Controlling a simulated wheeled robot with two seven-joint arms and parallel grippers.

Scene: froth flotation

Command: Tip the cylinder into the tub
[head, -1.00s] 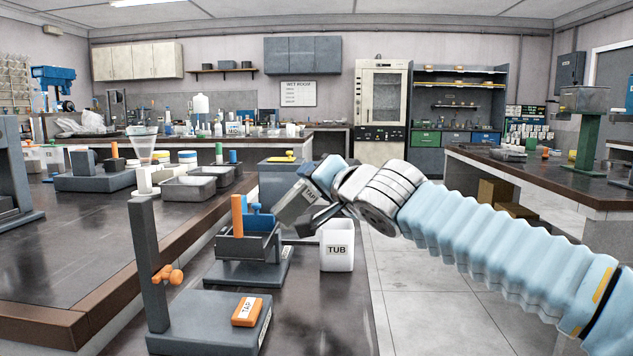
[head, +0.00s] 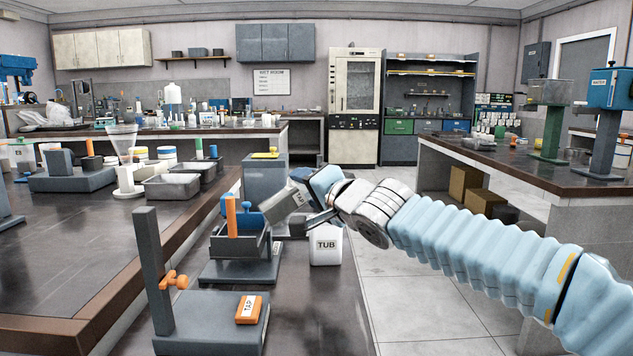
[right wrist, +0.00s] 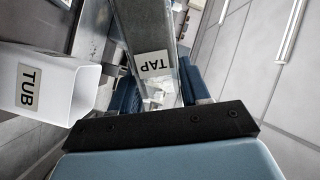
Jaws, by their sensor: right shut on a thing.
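The cylinder (head: 286,208), greyish with a "TAP" label, is gripped by my right gripper (head: 312,199) above the bench. It is tilted, its left end lower in the head view. In the right wrist view the cylinder (right wrist: 153,40) runs away from between the blue fingers, with a clear part nearest them. The white tub (head: 326,249), labelled "TUB", stands upright on the bench below and right of the cylinder; my gripper partly covers its top. The tub (right wrist: 62,82) is left of the cylinder in the right wrist view. No stream is visible. My left gripper is out of view.
A grey rig with an orange post (head: 232,217) stands left of the tub. A grey stand with an orange "TAP" block (head: 249,309) is nearer. A grey box with a yellow item on top (head: 265,177) stands behind. The floor right of the bench is clear.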

